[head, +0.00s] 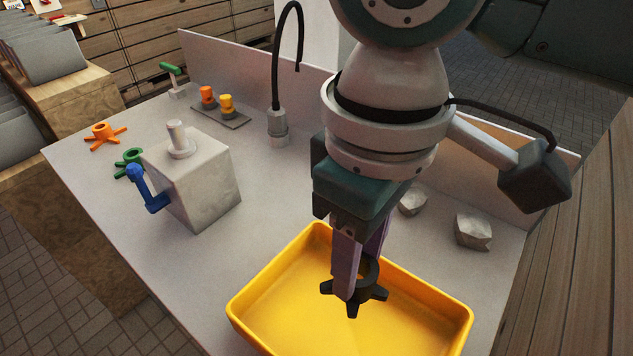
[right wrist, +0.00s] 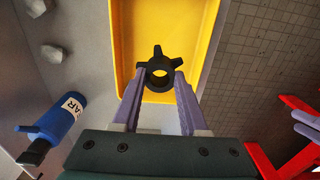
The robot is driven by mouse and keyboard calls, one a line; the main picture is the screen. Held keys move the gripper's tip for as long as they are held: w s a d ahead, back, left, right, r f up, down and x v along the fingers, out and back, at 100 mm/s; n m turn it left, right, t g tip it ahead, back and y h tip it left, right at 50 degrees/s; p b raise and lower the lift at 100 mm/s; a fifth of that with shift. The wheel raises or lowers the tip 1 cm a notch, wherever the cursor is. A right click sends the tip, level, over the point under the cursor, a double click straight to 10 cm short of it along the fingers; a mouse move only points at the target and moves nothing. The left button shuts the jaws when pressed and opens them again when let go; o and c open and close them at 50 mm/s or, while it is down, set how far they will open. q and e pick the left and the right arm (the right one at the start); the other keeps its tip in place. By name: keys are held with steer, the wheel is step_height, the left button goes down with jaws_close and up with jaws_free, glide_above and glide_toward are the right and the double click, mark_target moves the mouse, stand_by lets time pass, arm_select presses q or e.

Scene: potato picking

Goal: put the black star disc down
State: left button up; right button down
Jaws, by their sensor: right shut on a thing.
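The black star disc (head: 353,291) is a dark ring with stubby points. My right gripper (head: 350,285) is shut on it and holds it over the yellow tray (head: 262,283). In the right wrist view the disc (right wrist: 159,74) sits between the two purple fingertips, with the yellow tray (right wrist: 123,50) beneath it. I cannot tell the exact height of the disc above the tray floor. The tray looks empty.
A grey box (head: 205,185) with a blue handle stands left of the tray. An orange star disc (head: 101,136) and a green one (head: 128,161) lie further left. Two pale rocks (head: 473,231) lie on the right. A black hose (head: 274,70) rises at the back.

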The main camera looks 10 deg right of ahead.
step_height(320, 180, down, 7)
steer(key=shift+r+b, duration=0.1)
steer(key=shift+b, duration=0.4)
steer(key=shift+f+b, duration=0.45)
steer(key=shift+f, duration=1.5)
steer(key=shift+f, duration=0.1)
steer(key=shift+c, duration=2.2)
jaws_free()
